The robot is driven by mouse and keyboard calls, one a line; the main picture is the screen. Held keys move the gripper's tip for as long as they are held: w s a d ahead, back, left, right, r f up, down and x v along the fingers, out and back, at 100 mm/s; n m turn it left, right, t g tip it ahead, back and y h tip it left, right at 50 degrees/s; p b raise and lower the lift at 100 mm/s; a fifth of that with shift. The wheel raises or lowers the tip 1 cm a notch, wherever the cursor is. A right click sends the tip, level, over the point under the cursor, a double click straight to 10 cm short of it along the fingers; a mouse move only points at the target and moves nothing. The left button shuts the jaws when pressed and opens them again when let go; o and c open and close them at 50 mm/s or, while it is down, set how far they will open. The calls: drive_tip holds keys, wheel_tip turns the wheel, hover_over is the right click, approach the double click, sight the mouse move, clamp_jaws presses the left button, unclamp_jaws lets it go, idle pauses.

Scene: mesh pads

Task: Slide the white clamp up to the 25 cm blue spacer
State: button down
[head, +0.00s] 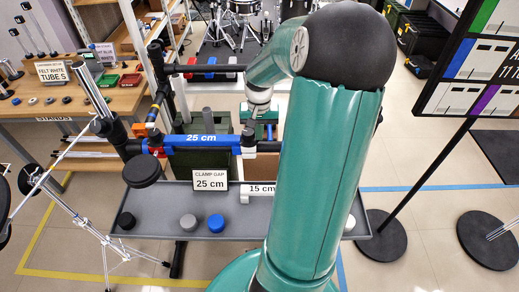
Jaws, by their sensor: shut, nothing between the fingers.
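The blue spacer (200,140), marked 25 cm, lies along a dark horizontal bar above the grey tray. A white clamp (248,154) sits on the bar at the spacer's right end. From this view I cannot tell whether they touch or a thin gap is left. A red piece (155,152) is at the spacer's left end. My gripper (256,112) is just above and behind the clamp, small and partly lost against the background. It is shut and holds nothing.
The grey tray (170,228) below carries a CLAMP GAP 25 cm sign (210,181), a white 15 cm piece (260,189) and several round knobs. A black round pad (141,170) sticks out at left. A cymbal stand (90,220) stands at left.

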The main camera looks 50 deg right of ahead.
drive_tip(key=shift+w, duration=0.1)
drive_tip(key=shift+s+d, duration=0.95)
drive_tip(key=shift+s, duration=0.2)
wheel_tip(320, 180, up, 8)
idle(0.7)
drive_tip(key=a+r+n+t+h, duration=0.1)
drive_tip(key=a+r+n+t, duration=0.3)
drive_tip(key=a, duration=0.9)
drive_tip(key=a+r+n+g+h, duration=0.1)
drive_tip(key=a+r+n, duration=0.3)
drive_tip(key=a, duration=0.8)
drive_tip(key=s+a+r+n+t+y, duration=0.1)
drive_tip(key=s+a+r+t+y, duration=0.1)
drive_tip(key=s+a, duration=0.3)
drive_tip(key=a, duration=0.3)
drive_tip(key=shift+a+n+t, duration=0.3)
drive_tip(key=shift+a+n, duration=0.05)
drive_tip(key=shift+n, duration=0.05)
